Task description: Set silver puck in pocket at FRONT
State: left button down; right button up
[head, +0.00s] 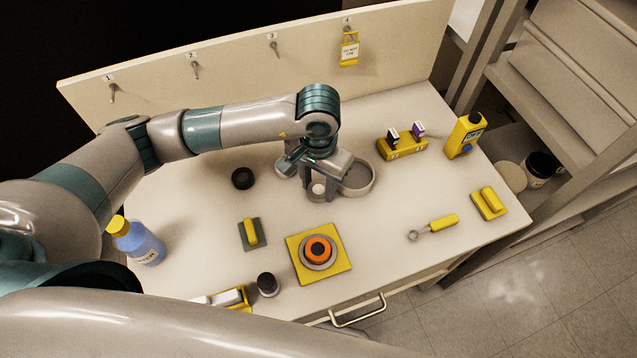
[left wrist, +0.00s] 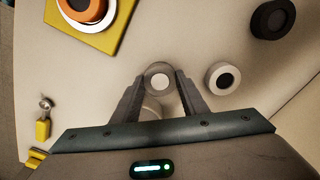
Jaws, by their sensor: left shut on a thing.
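My left gripper (head: 317,193) points down over the middle of the bench. It is shut on a small round silver puck (head: 319,189), whose pale top also shows between the fingertips in the left wrist view (left wrist: 160,81). A round grey dish with a raised rim (head: 371,180) stands just right of the gripper, partly hidden by it. I cannot tell whether the puck touches the surface below. I cannot make out a pocket or a FRONT label. My right gripper is not in view.
A yellow plate with an orange-centred disc (head: 337,275) lies in front. A black puck (head: 242,178) is to the left. A pale ring with a dark centre (left wrist: 222,78) lies beside the fingers. A yellow two-slot block (head: 404,150) stands behind right; a bottle (head: 144,246) stands left.

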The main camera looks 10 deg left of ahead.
aim_at(319, 189)
pick_arm(q)
jog(key=c, duration=1.1)
grip_release()
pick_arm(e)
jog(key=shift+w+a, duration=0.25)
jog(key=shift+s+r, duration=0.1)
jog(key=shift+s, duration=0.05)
pick_arm(q)
jog(key=shift+r, duration=0.15)
jog(key=shift+r+b, duration=0.35)
jog(key=shift+r, duration=1.15)
jog(key=shift+r+b, duration=1.5)
jog(key=shift+r, duration=2.95)
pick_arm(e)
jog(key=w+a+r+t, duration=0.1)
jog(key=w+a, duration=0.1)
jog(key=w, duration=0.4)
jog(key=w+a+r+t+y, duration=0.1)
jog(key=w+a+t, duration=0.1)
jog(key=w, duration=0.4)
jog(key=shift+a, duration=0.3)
